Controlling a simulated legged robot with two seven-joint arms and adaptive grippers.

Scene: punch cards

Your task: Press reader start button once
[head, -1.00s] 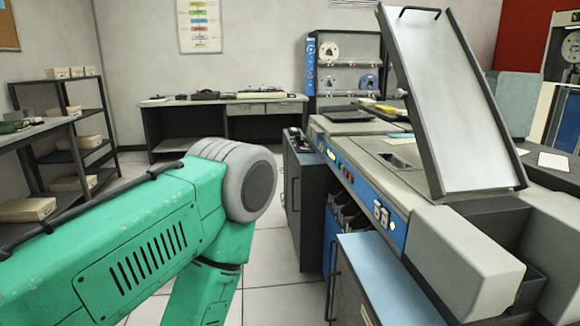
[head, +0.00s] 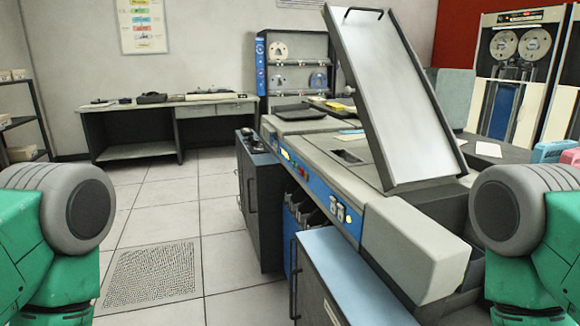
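The card reader (head: 430,245) is a long grey machine with a blue front strip, standing at the centre right. Its blue control panel (head: 325,195) carries red buttons (head: 302,171), a yellowish lit strip (head: 286,155) and two white switches (head: 337,210). I cannot read labels, so I cannot tell which one is the start button. A tilted metal card tray (head: 395,100) rises from the top of the machine. My two green arms show at the left and right edges, apart from the machine. Neither gripper is in view.
A low cabinet with a blue top (head: 345,270) stands in front of the machine. A dark cabinet (head: 260,200) is beside its far end. A desk (head: 165,110) and tape shelf (head: 295,70) line the back. The tiled floor (head: 200,225) at the left is open.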

